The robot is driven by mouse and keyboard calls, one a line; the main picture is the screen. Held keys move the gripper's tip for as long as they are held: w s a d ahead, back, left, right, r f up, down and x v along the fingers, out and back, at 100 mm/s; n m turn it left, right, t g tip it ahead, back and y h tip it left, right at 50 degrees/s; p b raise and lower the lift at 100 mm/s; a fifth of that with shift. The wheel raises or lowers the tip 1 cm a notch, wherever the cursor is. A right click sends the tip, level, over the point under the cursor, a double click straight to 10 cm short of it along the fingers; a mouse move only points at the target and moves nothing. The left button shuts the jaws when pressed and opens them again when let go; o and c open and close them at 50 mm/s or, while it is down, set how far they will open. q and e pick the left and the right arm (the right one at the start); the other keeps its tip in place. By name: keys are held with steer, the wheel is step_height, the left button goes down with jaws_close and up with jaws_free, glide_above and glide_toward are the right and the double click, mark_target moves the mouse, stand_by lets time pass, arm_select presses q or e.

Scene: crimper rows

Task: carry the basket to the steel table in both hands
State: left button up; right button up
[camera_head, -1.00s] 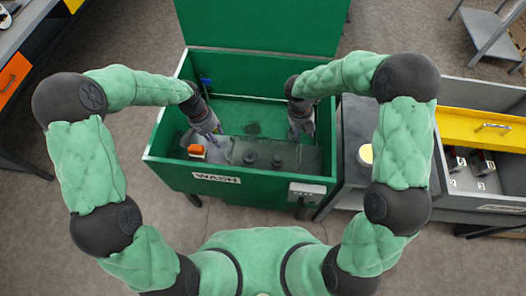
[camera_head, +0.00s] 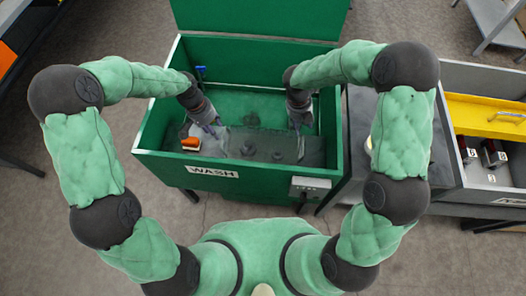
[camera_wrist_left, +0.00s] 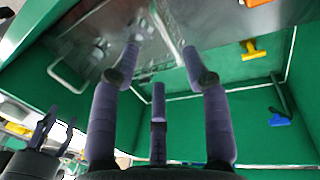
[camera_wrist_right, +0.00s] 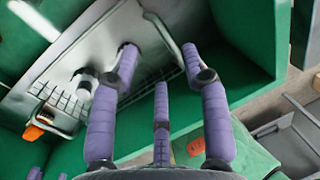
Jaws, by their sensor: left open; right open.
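The basket (camera_head: 262,150) is a grey, see-through metal mesh shape inside the green wash tank (camera_head: 262,184). Dark round shapes show in it. My left gripper (camera_head: 212,128) is open at the basket's left end, and my right gripper (camera_head: 299,125) is open at its right end. In the left wrist view the open fingers (camera_wrist_left: 162,52) straddle a metal edge. In the right wrist view the open fingers (camera_wrist_right: 160,48) also straddle a metal edge of the basket (camera_wrist_right: 80,55). Whether they touch it I cannot tell. A grey steel table (camera_head: 492,28) stands at the top right.
The tank's raised green lid (camera_head: 255,15) stands behind. An orange block (camera_head: 190,144) sits at the tank's left. A dark-topped surface (camera_head: 362,112) adjoins it on the right, then a grey cabinet with a yellow panel (camera_head: 490,115). Grey floor (camera_head: 90,180) is open at the left.

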mark_target(222, 142)
arm_select(q)
steer(key=shift+f, duration=0.1)
arm_select(e)
steer(key=shift+f, duration=0.15)
arm_select(q)
steer(key=f, duration=0.3)
steer(key=d+f, duration=0.1)
steer(key=f, duration=0.3)
steer(key=d+f, duration=0.1)
steer(key=f, duration=0.2)
steer(key=shift+s+f, duration=0.2)
arm_select(e)
steer(key=f, duration=0.3)
steer(key=d+f, duration=0.1)
steer(key=f, duration=0.3)
steer(key=d+f, duration=0.1)
steer(key=f, duration=0.2)
steer(key=shift+s+f, duration=0.2)
arm_select(q)
jaws_close()
arm_select(e)
jaws_close()
